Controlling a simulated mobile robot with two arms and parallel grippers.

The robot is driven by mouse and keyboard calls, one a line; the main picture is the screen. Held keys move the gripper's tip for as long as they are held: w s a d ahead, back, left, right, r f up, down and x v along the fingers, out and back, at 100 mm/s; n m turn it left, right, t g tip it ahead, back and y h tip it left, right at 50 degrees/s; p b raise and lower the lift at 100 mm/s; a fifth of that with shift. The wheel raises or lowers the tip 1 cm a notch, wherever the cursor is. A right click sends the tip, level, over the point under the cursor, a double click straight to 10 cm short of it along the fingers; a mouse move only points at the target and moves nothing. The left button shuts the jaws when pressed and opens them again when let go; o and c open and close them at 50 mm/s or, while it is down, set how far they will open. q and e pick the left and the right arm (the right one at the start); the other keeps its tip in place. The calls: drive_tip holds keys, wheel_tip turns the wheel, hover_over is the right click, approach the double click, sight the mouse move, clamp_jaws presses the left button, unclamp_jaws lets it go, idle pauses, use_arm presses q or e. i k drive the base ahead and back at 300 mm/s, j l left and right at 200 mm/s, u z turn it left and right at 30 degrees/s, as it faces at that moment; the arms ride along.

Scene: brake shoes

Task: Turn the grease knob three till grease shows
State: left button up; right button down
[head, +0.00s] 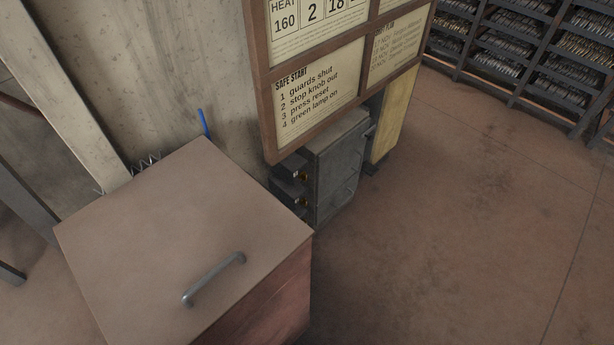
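No grease knob can be made out for sure in the head view. A dark grey metal cabinet (338,165) stands low behind the notice board, with small brass-coloured fittings (301,176) on its left side. These fittings are too small to tell what they are, and the board hides the cabinet's upper part. No grease is visible. Neither of my grippers is in view.
A brown box with a flat lid (160,235) and a metal handle (214,278) fills the lower left. A wood-framed notice board (318,92) hangs above the cabinet. Racks of parts (510,45) stand at the back right. The floor (470,220) at right is clear.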

sight(302, 175)
drive_tip(key=i+l+u, duration=0.15)
drive_tip(key=l, duration=0.35)
drive_tip(key=i+l+u, duration=0.15)
drive_tip(key=l, duration=0.35)
drive_tip(key=i+l+u, duration=0.15)
drive_tip(key=l, duration=0.35)
drive_tip(key=i+l+u, duration=0.15)
drive_tip(key=l, duration=0.4)
drive_tip(key=i+l+u, duration=0.15)
drive_tip(key=l, duration=0.4)
